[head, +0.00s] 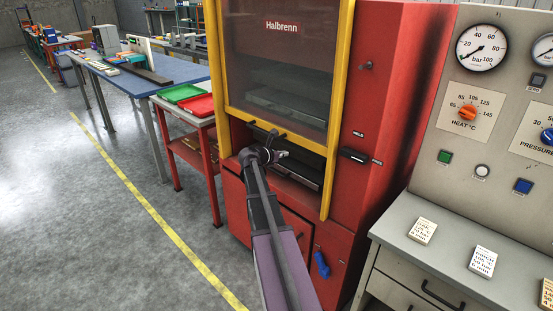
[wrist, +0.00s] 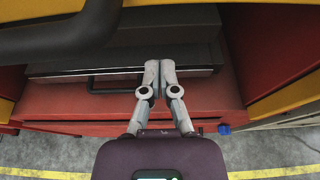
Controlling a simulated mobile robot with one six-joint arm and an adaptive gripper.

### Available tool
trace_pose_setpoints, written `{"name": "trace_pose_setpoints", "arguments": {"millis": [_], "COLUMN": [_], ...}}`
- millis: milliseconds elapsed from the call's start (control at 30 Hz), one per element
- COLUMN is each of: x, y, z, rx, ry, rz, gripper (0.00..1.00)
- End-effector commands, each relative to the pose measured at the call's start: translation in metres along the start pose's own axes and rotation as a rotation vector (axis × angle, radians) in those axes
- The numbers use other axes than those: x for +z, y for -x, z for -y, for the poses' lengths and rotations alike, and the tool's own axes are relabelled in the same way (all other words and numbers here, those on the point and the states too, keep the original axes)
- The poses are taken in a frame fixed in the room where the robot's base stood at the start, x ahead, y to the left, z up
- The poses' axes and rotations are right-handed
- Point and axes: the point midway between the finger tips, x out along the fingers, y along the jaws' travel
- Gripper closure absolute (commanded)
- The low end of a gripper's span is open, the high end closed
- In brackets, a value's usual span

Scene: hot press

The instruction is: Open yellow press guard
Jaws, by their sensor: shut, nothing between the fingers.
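The yellow press guard (head: 345,90) is a yellow frame with a dark see-through pane on the front of the red press. Its lower edge stands above a dark gap, with part of the press platen (head: 297,168) showing below it. A black handle bar (head: 267,131) runs along the guard's lower edge; it shows large at the upper left in the wrist view (wrist: 70,38). My gripper (head: 283,154) is shut and empty, just below the handle at the gap. In the wrist view its fingertips (wrist: 160,66) meet in front of the dark platen, apart from the handle.
A control panel (head: 470,140) with gauges and knobs stands at the right, above a grey desk with cards. A red side table with green and red trays (head: 198,106) stands left of the press. The floor at the left is clear.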

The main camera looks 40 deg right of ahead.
Motion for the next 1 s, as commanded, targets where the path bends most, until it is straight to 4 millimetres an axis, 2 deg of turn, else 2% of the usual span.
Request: {"name": "trace_pose_setpoints", "arguments": {"millis": [33,200,600,1000], "x": [-0.002,-0.001,0.028,0.038], "y": [-0.009,-0.029,-0.017,-0.013], "z": [-0.001,-0.001,0.001,0.001], "rx": [-0.001,-0.002,-0.001,-0.002], "ry": [-0.001,0.0,0.0,0.0], "rz": [0.0,0.0,0.0,0.0], "gripper": [1.0,1.0,1.0,1.0]}}
